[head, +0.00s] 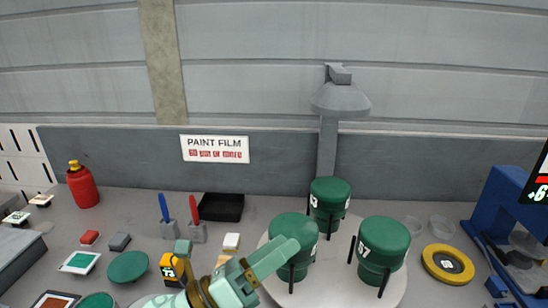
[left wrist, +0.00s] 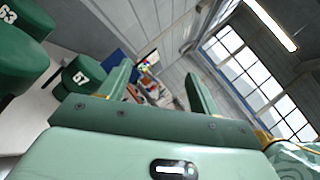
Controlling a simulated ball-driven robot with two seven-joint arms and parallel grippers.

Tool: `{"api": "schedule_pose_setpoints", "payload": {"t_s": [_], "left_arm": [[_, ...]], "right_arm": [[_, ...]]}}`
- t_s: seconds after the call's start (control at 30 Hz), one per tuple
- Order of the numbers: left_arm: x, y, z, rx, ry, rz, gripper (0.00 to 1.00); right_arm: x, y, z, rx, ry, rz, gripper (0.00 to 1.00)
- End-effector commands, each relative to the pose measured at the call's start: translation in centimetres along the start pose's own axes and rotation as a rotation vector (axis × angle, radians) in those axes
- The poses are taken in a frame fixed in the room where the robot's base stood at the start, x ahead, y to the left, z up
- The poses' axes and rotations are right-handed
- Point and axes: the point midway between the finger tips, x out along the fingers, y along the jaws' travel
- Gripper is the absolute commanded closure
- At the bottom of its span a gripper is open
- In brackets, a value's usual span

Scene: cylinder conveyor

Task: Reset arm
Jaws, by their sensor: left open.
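My left gripper (head: 238,247) comes in at the bottom centre of the head view, pale green, its fingers spread. In the left wrist view the fingers (left wrist: 160,78) stand apart with nothing between them. Its right finger overlaps the front-left green cylinder (head: 290,228) in the picture; I cannot tell whether they touch. My right gripper is in neither view.
A yellow ring (head: 447,263) and a blue machine (head: 500,215) are at right. A red bottle (head: 82,186) and a black tray (head: 222,206) stand farther back.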

Motion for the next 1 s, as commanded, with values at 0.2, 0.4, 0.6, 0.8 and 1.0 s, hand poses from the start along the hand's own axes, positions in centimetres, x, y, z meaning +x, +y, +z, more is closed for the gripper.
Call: {"api": "schedule_pose_setpoints", "payload": {"t_s": [0.2,0.4,0.6,0.8,1.0], "left_arm": [[-13.2,9.3,4.8,-0.71,-0.775,0.546,0.38],[-26.1,12.6,0.5,-1.014,-1.166,0.947,0.38],[-34.6,11.6,-4.1,-1.145,-1.391,1.231,0.38],[-40.1,10.8,-8.7,-1.22,-1.515,1.447,0.38],[-41.5,16.2,-15.8,-1.332,-1.47,1.521,0.38]], "right_arm": [[0.0,0.0,0.0,0.0,0.0,0.0,0.64],[0.0,0.0,0.0,0.0,0.0,0.0,0.64],[0.0,0.0,-0.1,0.0,0.001,0.0,0.64],[0.0,0.0,-0.1,0.0,0.002,0.001,0.64],[0.0,0.0,-0.1,0.0,0.002,0.0,0.64]]}}
